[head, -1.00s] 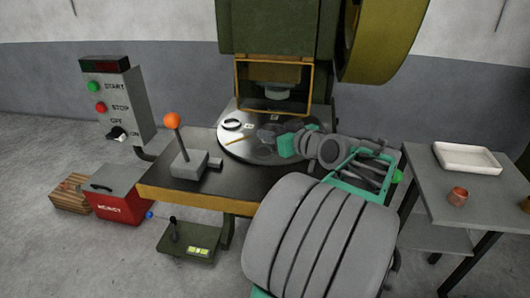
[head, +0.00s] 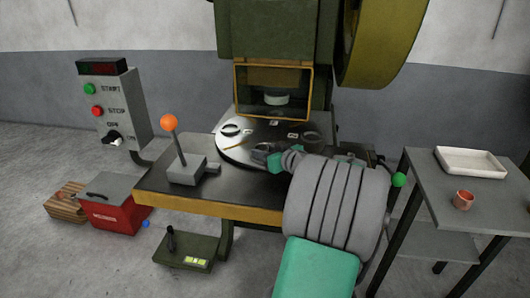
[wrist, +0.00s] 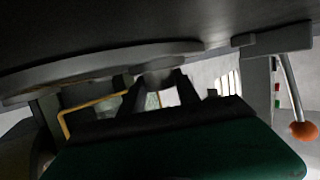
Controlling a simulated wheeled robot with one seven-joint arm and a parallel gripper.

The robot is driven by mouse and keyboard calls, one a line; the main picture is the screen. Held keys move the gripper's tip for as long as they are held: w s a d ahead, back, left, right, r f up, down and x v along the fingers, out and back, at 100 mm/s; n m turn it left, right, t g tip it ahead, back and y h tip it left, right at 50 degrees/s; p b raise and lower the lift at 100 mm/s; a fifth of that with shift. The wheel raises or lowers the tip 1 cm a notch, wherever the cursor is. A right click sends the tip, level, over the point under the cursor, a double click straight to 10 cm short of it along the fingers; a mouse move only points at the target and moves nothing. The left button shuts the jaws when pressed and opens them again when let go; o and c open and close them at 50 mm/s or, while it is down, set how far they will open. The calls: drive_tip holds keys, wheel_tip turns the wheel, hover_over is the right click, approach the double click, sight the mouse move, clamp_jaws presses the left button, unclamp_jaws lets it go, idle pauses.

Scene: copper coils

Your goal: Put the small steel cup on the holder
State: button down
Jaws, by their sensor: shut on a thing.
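My gripper (head: 262,155) is over the front part of the round plate (head: 233,153) on the press table. In the wrist view its two dark fingers (wrist: 155,95) are shut on a small grey thing, which appears to be the small steel cup (wrist: 158,78). The cup is mostly hidden in the head view. The plate carries a dark ring (head: 230,130) at its left and another ring-shaped fitting (head: 312,136) at its right. I cannot tell which of these is the holder, or whether the cup touches the plate.
The press's yellow guard frame (head: 237,85) stands behind the plate. A lever with an orange knob (head: 169,122) rises at the left of the table. A side table at the right holds a white tray (head: 470,162) and a copper cup (head: 463,200).

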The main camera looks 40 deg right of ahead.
drive_tip(key=c, duration=0.9)
unclamp_jaws()
drive_tip(key=shift+f, duration=0.1)
drive_tip(key=shift+r+p, duration=0.25)
drive_tip(key=shift+p, duration=0.05)
drive_tip(key=p+v, duration=0.1)
drive_tip(key=v, duration=1.1)
drive_tip(key=shift+f+p, duration=0.1)
drive_tip(key=shift+p, duration=0.2)
